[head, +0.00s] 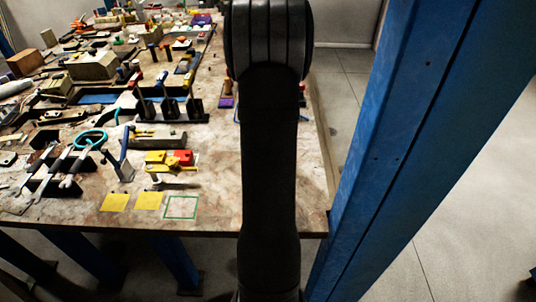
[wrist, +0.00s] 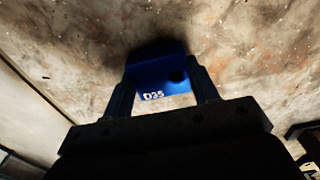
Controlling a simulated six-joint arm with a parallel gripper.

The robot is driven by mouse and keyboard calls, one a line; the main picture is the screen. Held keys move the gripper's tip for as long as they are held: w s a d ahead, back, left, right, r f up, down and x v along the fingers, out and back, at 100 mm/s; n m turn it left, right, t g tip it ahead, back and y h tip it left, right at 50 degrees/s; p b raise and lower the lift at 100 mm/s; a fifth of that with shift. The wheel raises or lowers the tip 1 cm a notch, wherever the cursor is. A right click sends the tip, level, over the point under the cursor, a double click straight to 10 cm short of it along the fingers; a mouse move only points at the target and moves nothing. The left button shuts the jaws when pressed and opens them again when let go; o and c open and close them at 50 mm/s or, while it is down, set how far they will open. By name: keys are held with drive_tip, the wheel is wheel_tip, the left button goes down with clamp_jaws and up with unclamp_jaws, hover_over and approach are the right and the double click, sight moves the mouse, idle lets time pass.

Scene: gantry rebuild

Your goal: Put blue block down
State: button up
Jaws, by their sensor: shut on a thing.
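My gripper (wrist: 161,66) is shut on the blue block (wrist: 158,78) in the wrist view, one finger on each side of it. A dark shadow lies on the worn tabletop (wrist: 245,40) just beyond the block; I cannot tell whether the block touches the table. In the head view my own arm hides the gripper and the block.
In the head view, two yellow squares (head: 116,202) and a green outlined square (head: 181,207) mark the table's front. Red (head: 183,157) and yellow pieces lie behind them. Tools and racks (head: 168,107) crowd the left and back. A blue post (head: 400,130) stands right.

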drive_tip(key=shift+f, duration=0.1)
drive_tip(key=o, duration=1.1)
wheel_tip(320, 180, up, 12)
drive_tip(key=shift+r, duration=0.1)
drive_tip(key=shift+c, duration=0.7)
